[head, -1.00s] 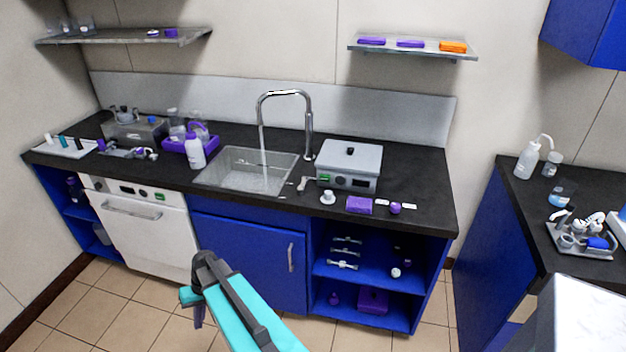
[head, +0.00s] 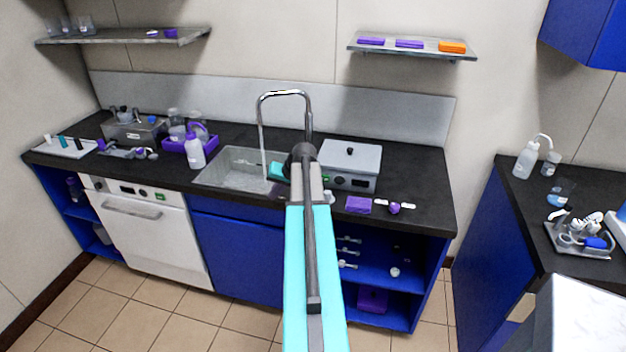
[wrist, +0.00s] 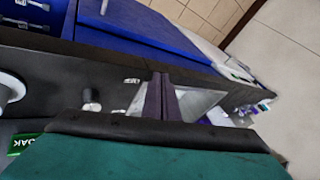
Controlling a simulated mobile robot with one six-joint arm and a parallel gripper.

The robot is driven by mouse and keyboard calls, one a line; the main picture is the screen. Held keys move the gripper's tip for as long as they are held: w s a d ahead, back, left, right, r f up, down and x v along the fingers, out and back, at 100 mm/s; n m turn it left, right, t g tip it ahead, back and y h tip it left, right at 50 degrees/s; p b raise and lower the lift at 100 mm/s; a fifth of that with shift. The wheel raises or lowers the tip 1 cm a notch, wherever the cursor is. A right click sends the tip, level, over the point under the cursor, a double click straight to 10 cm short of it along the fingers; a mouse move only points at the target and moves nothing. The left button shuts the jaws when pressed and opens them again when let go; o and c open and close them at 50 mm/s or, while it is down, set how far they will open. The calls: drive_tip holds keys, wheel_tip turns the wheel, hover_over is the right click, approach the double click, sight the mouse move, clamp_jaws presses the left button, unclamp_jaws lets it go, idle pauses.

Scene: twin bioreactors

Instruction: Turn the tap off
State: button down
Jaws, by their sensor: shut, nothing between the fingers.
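The chrome tap (head: 283,94) arches over the sink in the head view, with a thin line like running water below its spout. The grey sink (head: 222,168) is set in the black counter; part of it shows in the wrist view (wrist: 200,104). My gripper (head: 250,163) reaches over the sink's right part, beside the tap's spout line. In the wrist view its two dark fingers (wrist: 161,85) are together and empty. My arm hides the counter right of the sink, where a small lever stood in the earlier frame. I cannot see that lever now.
A grey lidded bath (head: 349,162) stands close right of the tap. The counter's front edge lies beneath my arm.

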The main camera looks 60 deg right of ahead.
drive_tip(key=s+d+r, duration=0.2)
drive_tip(key=s+d, duration=0.2)
drive_tip(key=s+d+r+m+h, duration=0.1)
drive_tip(key=s+d+r, duration=0.2)
drive_tip(key=s+d, duration=0.1)
drive_tip(key=s+d+r+m+h, duration=0.1)
drive_tip(key=s+d+r, duration=0.2)
drive_tip(key=s+d, duration=0.1)
drive_tip(key=shift+s, duration=0.55)
drive_tip(key=shift+w, duration=0.15)
drive_tip(key=shift+d+p+x, duration=0.2)
drive_tip(key=shift+p+x, duration=1.55)
drive_tip(key=shift+x, duration=3.2)
drive_tip(key=shift+r, duration=0.1)
drive_tip(key=shift+w+b, duration=0.15)
drive_tip(key=shift+b, duration=0.25)
